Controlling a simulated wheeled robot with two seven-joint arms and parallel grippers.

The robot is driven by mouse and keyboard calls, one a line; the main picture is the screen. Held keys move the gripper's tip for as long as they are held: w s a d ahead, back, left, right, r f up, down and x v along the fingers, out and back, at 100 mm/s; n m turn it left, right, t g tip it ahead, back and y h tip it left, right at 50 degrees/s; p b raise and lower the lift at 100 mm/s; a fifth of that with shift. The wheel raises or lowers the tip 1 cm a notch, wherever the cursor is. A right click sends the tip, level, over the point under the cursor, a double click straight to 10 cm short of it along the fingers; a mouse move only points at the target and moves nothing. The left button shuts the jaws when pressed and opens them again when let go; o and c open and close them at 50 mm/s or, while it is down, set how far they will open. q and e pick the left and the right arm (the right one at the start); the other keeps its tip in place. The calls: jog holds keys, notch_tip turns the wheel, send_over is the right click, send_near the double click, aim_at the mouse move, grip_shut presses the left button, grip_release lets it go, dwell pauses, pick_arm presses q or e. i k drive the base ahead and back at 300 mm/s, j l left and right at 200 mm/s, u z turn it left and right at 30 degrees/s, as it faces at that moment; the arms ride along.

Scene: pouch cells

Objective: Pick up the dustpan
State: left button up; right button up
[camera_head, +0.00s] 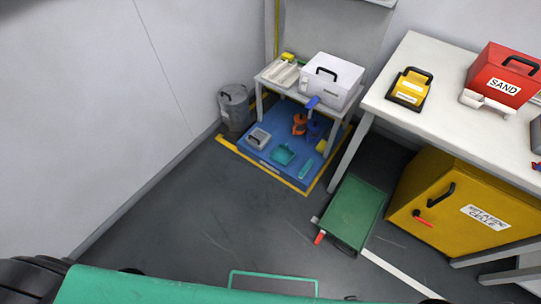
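A teal dustpan (284,154) lies on a blue mat (254,152) on the floor, in front of a small white table in the camera_head view. A small teal item (305,169), perhaps its brush, lies to its right on the mat. A grey box-like item (259,138) lies to its left. Neither of my grippers shows in this view, so I cannot see their state.
Yellow tape (270,173) edges the mat. A grey bin (235,108) stands to its left. A green-topped low platform (355,212), a yellow cabinet (465,205) and a white table (425,118) stand to the right. The floor in front of the mat is clear.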

aim_at(282, 154)
jog(key=i+j+z, duration=0.2)
jog(key=z, duration=0.25)
jog(key=i+j+z, duration=0.2)
jog(key=z, duration=0.2)
jog(key=i+j+z, duration=0.15)
jog(key=j+z, duration=0.3)
jog(key=l, duration=0.1)
